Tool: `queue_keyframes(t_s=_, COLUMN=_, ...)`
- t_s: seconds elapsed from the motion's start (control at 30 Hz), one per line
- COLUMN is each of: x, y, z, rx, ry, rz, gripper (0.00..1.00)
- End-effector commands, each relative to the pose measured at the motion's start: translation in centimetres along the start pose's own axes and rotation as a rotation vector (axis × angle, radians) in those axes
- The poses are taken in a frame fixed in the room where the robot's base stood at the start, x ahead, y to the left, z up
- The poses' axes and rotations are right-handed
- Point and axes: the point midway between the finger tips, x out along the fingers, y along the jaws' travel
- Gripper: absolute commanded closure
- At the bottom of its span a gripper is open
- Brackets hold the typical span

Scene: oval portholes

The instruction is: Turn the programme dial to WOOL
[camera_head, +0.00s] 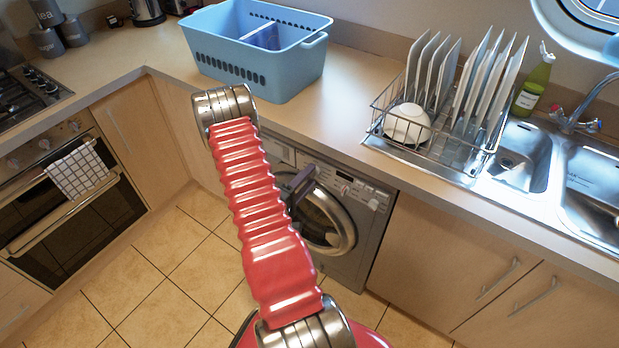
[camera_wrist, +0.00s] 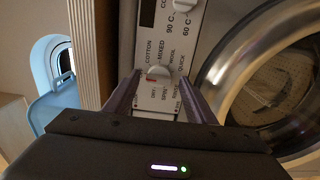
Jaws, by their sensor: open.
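The programme dial (camera_wrist: 159,73) is a round pale knob on the washing machine's panel in the wrist view. Printed labels ring it, including COTTON, MIXED, WOOL, QUICK, SPIN and DRY. A red mark shows at the dial's left side, away from the WOOL label (camera_wrist: 173,57) at its upper right. My gripper (camera_wrist: 160,78) is open, its two dark fingers on either side of the dial in this view, with gaps visible. I cannot tell how far the tips are from the panel. In the head view my gripper (camera_head: 300,186) is in front of the washing machine (camera_head: 364,219); the dial is not distinguishable there.
A second knob (camera_wrist: 187,4) with temperature marks is above the dial in the wrist view. The round door (camera_wrist: 262,85) is to the right. A blue basket (camera_head: 285,75) and a dish rack (camera_head: 445,135) stand on the worktop (camera_head: 345,100) above. The tiled floor (camera_head: 185,250) is clear.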

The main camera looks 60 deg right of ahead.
Motion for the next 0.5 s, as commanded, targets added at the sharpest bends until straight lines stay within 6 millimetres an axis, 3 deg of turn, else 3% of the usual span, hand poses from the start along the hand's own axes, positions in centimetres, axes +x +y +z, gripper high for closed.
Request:
queue_keyframes(t_s=0.2, x=1.23, y=0.00, z=0.05, rx=-0.001, ry=0.000, rz=0.000, gripper=0.50)
queue_keyframes(t_s=0.5, x=1.27, y=0.01, z=0.02, rx=-0.001, ry=0.000, rz=0.000, gripper=0.52)
